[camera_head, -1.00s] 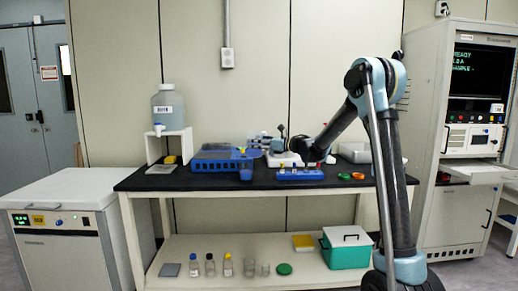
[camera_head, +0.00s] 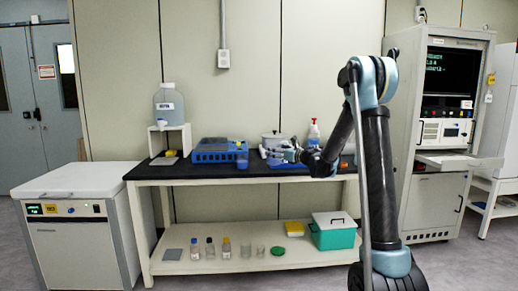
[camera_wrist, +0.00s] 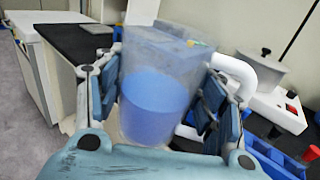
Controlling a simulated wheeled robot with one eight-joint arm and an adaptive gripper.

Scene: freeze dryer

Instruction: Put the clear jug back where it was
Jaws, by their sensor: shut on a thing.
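The clear jug (camera_wrist: 160,50) fills the middle of the wrist view, see-through, with blue showing in its lower part. A white handle-like loop (camera_wrist: 235,72) shows at its right side. My gripper (camera_wrist: 160,85) has its fingers on both sides of the jug and is shut on it. The jug looks roughly upright; I cannot tell whether its base touches anything. In the head view my gripper (camera_head: 283,153) is over the black-topped bench (camera_head: 205,172), near its middle; the jug is hard to make out there.
A blue rack (camera_head: 213,150) and a small blue container (camera_head: 242,160) stand to the left. A white pot (camera_head: 271,140) and a spray bottle (camera_head: 313,132) stand behind. A water container (camera_head: 168,105) sits on a white stand. A blue tube rack (camera_wrist: 270,160) lies close at right in the wrist view.

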